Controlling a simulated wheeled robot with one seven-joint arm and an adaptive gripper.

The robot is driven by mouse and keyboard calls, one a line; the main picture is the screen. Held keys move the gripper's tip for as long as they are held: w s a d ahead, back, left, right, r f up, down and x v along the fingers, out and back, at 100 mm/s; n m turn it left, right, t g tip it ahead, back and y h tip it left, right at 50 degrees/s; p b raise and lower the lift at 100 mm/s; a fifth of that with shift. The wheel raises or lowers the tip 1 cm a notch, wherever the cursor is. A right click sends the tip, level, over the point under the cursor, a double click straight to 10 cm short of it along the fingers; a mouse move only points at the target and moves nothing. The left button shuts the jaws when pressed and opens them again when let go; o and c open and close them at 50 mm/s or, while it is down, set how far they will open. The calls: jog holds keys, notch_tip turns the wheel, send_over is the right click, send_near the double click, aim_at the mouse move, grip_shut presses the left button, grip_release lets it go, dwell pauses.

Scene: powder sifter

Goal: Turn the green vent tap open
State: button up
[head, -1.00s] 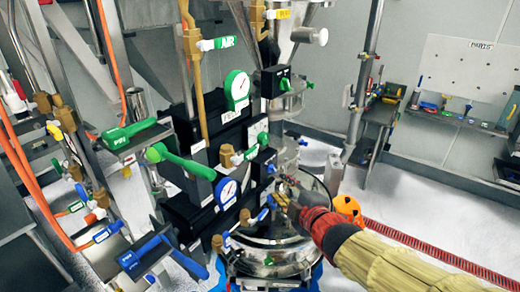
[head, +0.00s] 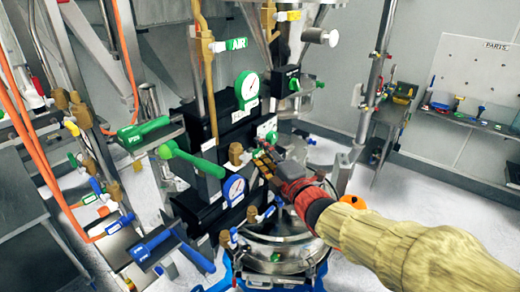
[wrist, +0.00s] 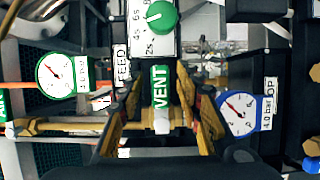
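The green vent tap (wrist: 160,86), marked VENT, is in the middle of the wrist view. Its green handle with a white neck lies across the brass pipe (wrist: 75,124). My gripper (wrist: 160,105) is open, with one yellow finger on each side of the handle; the handle appears clear of both, the right finger being the closer. In the head view my gripper (head: 264,163) is at the front of the black panel, beside the brass body (head: 236,153) of the tap, and hides most of the handle.
Close by are the green-rimmed gauge (wrist: 55,74), the blue-rimmed gauge (wrist: 239,112) and a green dial (wrist: 161,16). A long green lever (head: 190,159) sticks out left of the panel. Blue taps (head: 268,212) and a steel vessel (head: 275,252) are below.

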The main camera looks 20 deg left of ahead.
jog(key=shift+w+a, duration=0.25)
jog(key=shift+c, duration=0.2)
jog(key=c, duration=0.8)
grip_shut()
